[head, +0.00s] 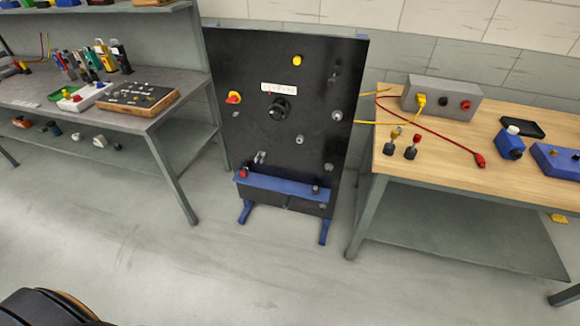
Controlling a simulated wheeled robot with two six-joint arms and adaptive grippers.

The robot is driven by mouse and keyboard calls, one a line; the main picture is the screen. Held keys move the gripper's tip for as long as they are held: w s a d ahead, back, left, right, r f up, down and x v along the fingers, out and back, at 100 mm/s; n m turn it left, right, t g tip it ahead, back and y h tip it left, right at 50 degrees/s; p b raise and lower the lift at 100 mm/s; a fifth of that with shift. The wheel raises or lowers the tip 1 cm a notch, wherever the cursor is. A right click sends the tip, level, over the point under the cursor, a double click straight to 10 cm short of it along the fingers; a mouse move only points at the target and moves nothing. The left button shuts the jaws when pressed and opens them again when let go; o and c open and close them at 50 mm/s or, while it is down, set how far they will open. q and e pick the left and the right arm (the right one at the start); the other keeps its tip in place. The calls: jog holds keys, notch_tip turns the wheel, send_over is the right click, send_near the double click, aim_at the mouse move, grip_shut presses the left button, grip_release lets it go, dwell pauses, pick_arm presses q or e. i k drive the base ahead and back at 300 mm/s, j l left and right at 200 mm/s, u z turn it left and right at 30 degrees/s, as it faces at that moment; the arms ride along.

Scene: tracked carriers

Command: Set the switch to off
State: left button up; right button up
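A black upright panel (315,100) stands on blue feet between two tables. It carries several controls. A red and yellow rotary handle (233,97) is at its left side. A large black knob (278,109) sits near the middle, under a white label strip (279,87). A small grey lever-like part (260,157) is lower left. A yellow button (297,61) is near the top. I cannot tell which of these is the switch, and their settings are too small to read. Neither of my grippers is in view.
A grey workbench (150,112) with tools and a small board (137,97) stands left. A wooden-topped table (440,160) with a grey socket box (441,96), red and yellow cables and blue boxes stands right. The floor (260,275) before the panel is clear.

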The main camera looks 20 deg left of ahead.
aim_at(233, 99)
jog(key=i+j, duration=0.1)
jog(key=j, duration=0.3)
jog(key=i+j+u, duration=0.1)
jog(key=j, duration=0.35)
jog(key=i+j, duration=0.15)
jog(key=j, duration=0.25)
jog(key=i+j+u, duration=0.1)
jog(key=j, duration=0.3)
